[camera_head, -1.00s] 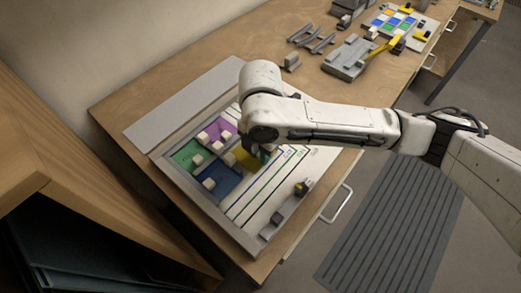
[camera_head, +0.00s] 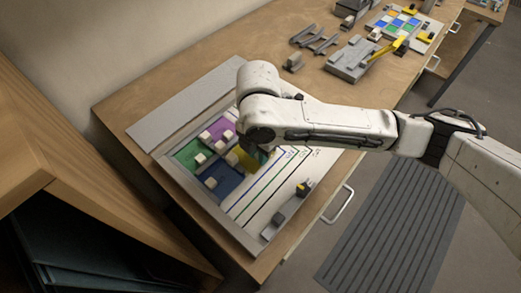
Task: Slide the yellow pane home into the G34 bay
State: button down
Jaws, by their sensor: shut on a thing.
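The yellow pane (camera_head: 247,160) lies in the tray (camera_head: 272,232), beside the green pane (camera_head: 189,155) and the blue pane (camera_head: 224,190). Only part of the yellow shows, at the lower left of my wrist. My gripper (camera_head: 266,149) is low over the yellow pane's right side, mostly hidden by my arm. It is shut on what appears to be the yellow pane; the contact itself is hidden. A pale block (camera_head: 231,159) sits at the yellow pane's left side. I cannot read the bay labels, so which bay is G34 is unclear.
A purple pane (camera_head: 220,127) lies at the tray's back. Several pale blocks stand on the panes. A grey holder with a dark and yellow piece (camera_head: 302,188) is at the tray's right. A grey fixture (camera_head: 350,60) and a coloured board stand farther back.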

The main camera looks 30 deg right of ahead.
jog(key=shift+w+a, duration=0.3)
jog(key=shift+a, duration=0.5)
dwell(1.1)
jog(key=c, duration=0.9)
grip_release()
jog(key=shift+r+p, duration=0.15)
jog(key=shift+p, duration=0.2)
notch_tip(320, 180, up, 7)
jog(key=p, duration=0.5)
jog(key=shift+p, duration=0.4)
jog(key=shift+f, duration=0.2)
